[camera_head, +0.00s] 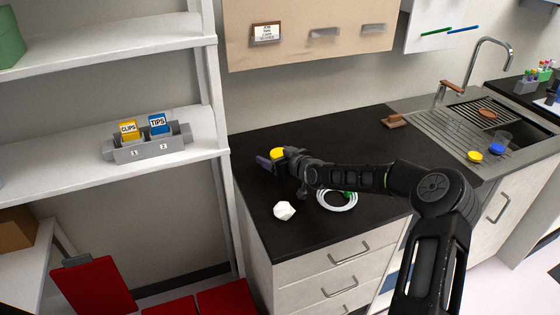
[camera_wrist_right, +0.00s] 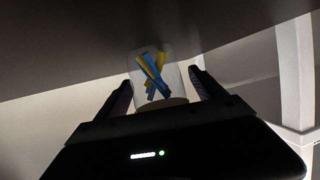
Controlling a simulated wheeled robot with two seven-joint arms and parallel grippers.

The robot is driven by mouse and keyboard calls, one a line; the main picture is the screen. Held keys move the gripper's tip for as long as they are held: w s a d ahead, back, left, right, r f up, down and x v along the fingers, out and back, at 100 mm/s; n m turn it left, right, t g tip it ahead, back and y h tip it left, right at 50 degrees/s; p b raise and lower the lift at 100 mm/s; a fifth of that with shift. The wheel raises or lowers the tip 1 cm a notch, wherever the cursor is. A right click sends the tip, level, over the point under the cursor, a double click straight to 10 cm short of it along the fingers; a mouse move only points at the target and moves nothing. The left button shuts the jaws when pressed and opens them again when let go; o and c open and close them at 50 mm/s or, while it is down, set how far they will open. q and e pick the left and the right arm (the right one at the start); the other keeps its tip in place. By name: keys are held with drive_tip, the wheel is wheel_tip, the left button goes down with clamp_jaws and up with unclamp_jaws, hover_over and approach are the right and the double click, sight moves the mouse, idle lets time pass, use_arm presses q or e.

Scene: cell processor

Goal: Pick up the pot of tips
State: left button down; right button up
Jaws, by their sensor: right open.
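In the wrist view a clear pot (camera_wrist_right: 170,87) with blue and yellow strips inside stands between the two fingers of my right gripper (camera_wrist_right: 161,84). Its yellow top (camera_head: 277,154) shows in the head view on the left part of the black counter, and the arm and gripper hide much of the rest. My right gripper (camera_head: 273,161) is open around the pot, with a finger on either side. I cannot tell whether either finger touches it. On the shelf at left, a grey holder (camera_head: 150,153) carries a yellow CLIPS box (camera_head: 128,130) and a blue TIPS box (camera_head: 159,125). My left gripper is out of view.
A white faceted object (camera_head: 284,211) and a coil of white tubing (camera_head: 337,201) are on the counter (camera_head: 318,232) near the right arm. A brown block (camera_head: 394,121) lies farther back. The sink (camera_head: 470,125) is at right. A shelf post (camera_head: 214,140) rises close to the counter's left edge.

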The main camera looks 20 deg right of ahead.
drive_tip(key=shift+c, duration=0.2)
drive_tip(key=c, duration=1.4)
